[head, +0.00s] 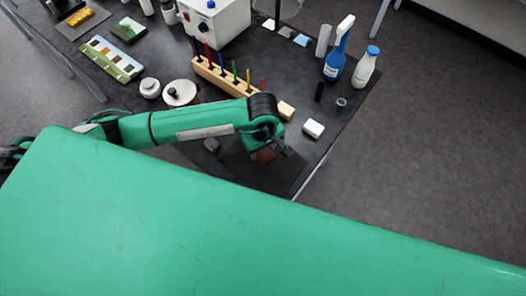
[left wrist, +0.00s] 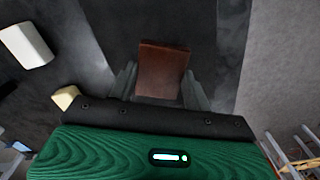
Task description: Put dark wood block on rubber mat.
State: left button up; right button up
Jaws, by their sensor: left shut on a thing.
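The dark wood block (head: 265,156) is reddish brown and sits between the fingers of my left gripper (head: 272,150). In the left wrist view the block (left wrist: 162,70) is gripped between both fingers, and my left gripper (left wrist: 160,88) is shut on it. The black rubber mat (head: 284,177) lies flat near the front right corner of the dark table, below the gripper. My arm and green body hide part of it. The block appears above the mat; I cannot tell whether it touches. My right gripper is not in view.
A small grey block (head: 211,144) lies left of the mat. A white block (head: 313,128) and a cream block (head: 286,109) lie behind it. A wooden rack (head: 222,77) with coloured sticks stands farther back.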

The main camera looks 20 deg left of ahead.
aim_at(263, 152)
pick_arm(q)
notch_tip(263, 152, down, 5)
jog(key=shift+r+p, duration=0.2)
jog(key=shift+p, duration=0.5)
jog(key=shift+f, duration=0.15)
jog(key=shift+f, duration=0.1)
jog(key=shift+f+b, duration=0.15)
jog(key=shift+b, duration=0.2)
jog(key=o, duration=1)
jog(key=shift+c, duration=0.2)
jog(key=shift+r, duration=0.2)
